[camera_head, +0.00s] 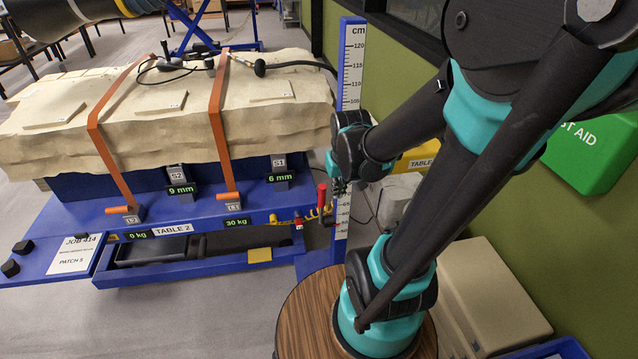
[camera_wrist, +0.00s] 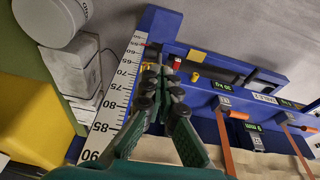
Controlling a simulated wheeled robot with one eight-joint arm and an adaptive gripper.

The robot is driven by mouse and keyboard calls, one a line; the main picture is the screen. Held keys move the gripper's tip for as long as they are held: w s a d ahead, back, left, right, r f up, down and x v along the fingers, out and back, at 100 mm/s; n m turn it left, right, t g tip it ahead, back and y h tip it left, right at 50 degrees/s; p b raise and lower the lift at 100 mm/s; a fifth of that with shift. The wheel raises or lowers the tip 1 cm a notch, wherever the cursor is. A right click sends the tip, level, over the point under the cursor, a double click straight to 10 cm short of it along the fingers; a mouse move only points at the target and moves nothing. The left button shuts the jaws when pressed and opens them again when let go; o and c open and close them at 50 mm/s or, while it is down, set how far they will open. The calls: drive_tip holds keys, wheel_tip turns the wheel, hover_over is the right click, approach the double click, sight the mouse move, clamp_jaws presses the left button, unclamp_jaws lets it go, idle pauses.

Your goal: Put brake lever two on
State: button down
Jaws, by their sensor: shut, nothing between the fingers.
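Table 2 (camera_head: 200,224) is a blue lift table with a plaster-coloured block strapped on top. A small red-handled lever (camera_head: 322,191) stands near the right end of its front edge. A red part there also shows in the wrist view (camera_wrist: 176,62), just right of the fingertips. I cannot read a "two" on the lever or tell its on or off position. My gripper (camera_head: 338,186) is shut and empty, close beside the red lever at the ruler post. In the wrist view its fingertips (camera_wrist: 153,76) overlap the table edge; contact with the lever cannot be told.
The upright cm ruler (camera_head: 349,75) stands right beside my gripper. Two orange straps (camera_head: 217,118) cross the block, with buckles at the front edge. A yellow coiled hose (camera_head: 318,213) hangs near the lever. Grey boxes and a yellow item stand right of the ruler.

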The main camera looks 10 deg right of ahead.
drive_tip(key=w, duration=0.4)
drive_tip(key=w+a+r+g, duration=0.1)
drive_tip(key=w, duration=0.3)
drive_tip(key=w+n+g, duration=0.1)
drive_tip(key=w, duration=0.3)
drive_tip(key=shift+w+a+r, duration=0.2)
drive_tip(key=shift+a+r, duration=0.15)
drive_tip(key=w+a+f+g, duration=0.1)
drive_tip(key=w+a+g, duration=0.1)
drive_tip(key=w, duration=0.6)
drive_tip(key=shift+w+f+n+h, duration=0.25)
drive_tip(key=shift+w+n+h, duration=0.05)
drive_tip(key=shift+n, duration=0.1)
drive_tip(key=shift+d+f, duration=0.1)
drive_tip(key=s+d+f, duration=0.1)
drive_tip(key=s+f, duration=0.3)
drive_tip(key=f, duration=0.6)
drive_tip(key=shift+s+f, duration=0.15)
drive_tip(key=shift+s, duration=0.25)
drive_tip(key=shift+d, duration=0.1)
